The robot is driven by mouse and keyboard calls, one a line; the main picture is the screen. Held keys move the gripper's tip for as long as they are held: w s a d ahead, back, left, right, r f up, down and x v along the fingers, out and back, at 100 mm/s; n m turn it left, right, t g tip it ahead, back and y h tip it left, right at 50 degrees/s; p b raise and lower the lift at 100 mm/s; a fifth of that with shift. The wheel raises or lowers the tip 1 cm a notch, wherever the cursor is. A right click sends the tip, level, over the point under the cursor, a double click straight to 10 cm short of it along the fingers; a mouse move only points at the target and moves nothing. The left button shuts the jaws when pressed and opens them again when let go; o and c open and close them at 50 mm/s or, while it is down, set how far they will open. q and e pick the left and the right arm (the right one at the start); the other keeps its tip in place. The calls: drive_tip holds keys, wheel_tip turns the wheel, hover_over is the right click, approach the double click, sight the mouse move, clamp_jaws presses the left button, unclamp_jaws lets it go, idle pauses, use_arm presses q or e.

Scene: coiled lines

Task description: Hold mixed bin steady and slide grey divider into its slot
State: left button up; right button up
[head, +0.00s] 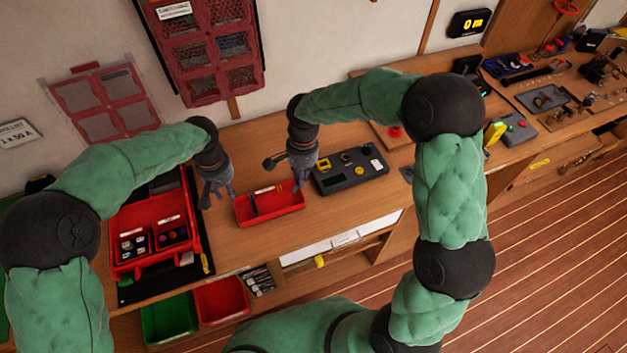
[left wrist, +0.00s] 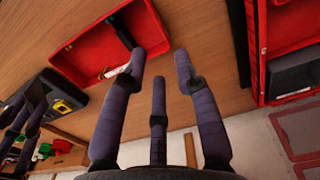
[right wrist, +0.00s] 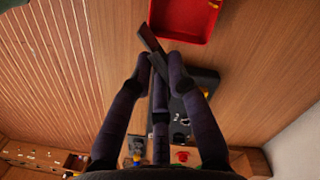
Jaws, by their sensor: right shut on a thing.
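The small open red bin (head: 284,209), apparently the mixed bin, sits on the workbench; it also shows in the left wrist view (left wrist: 90,66) and the right wrist view (right wrist: 186,36). A few dark, thin items lie inside it. My right gripper (head: 299,187) is at the bin's right end, shut on a dark flat strip (right wrist: 149,38), apparently the grey divider. One end of the strip points toward the bin. My left gripper (head: 214,201) is beside the bin's left end. Its fingers (left wrist: 160,72) are spread and empty. Whether a fingertip touches the rim is unclear.
A red sectioned tray (head: 120,262) holding small parts stands on a black mat at left. A dark control box (head: 348,172) is close right of the bin. Green (head: 168,318) and red (head: 222,300) bins sit below the bench edge. Bare wood lies in front of the bin.

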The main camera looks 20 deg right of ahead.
use_arm(q)
wheel_tip(320, 180, down, 12)
drive_tip(key=shift+f, duration=0.1)
use_arm(e)
drive_tip(key=w+a+r+m, duration=0.1)
drive_tip(key=a+r+m, duration=0.3)
drive_tip(key=m, duration=0.3)
drive_tip(key=shift+a+m+t, duration=0.4)
drive_tip(key=shift+a, duration=0.4)
use_arm(q)
clamp_jaws()
